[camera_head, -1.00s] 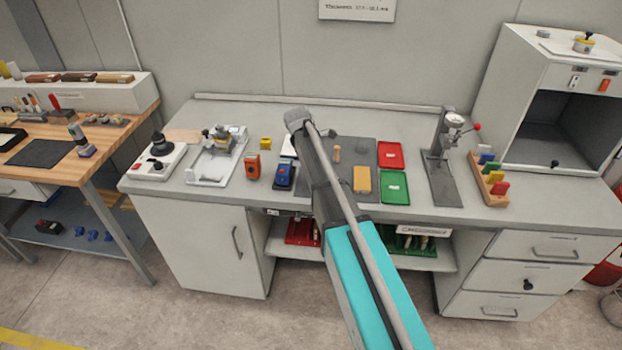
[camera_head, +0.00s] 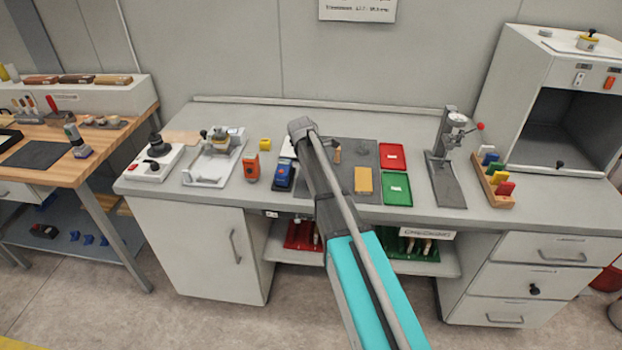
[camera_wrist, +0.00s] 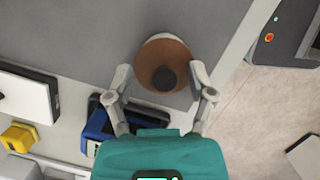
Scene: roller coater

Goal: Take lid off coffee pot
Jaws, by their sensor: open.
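A round brown top with a dark knob at its centre and a pale rim (camera_wrist: 163,62) shows from above in the wrist view, near the edge of a grey mat (camera_wrist: 92,30). It looks like the coffee pot's lid; any pot body is hidden beneath it. My gripper (camera_wrist: 160,82) is open, its two fingers apart at the left and right of the brown top's near side. I cannot tell whether they touch it. In the head view my arm covers this spot, and neither the pot nor the gripper can be made out.
A blue device (camera_head: 284,174) sits close by; it also shows beside the left finger in the wrist view (camera_wrist: 98,128). A yellow block (camera_head: 265,144), orange device (camera_head: 252,167), red tray (camera_head: 392,156), green tray (camera_head: 396,188) and press stand (camera_head: 446,178) share the bench.

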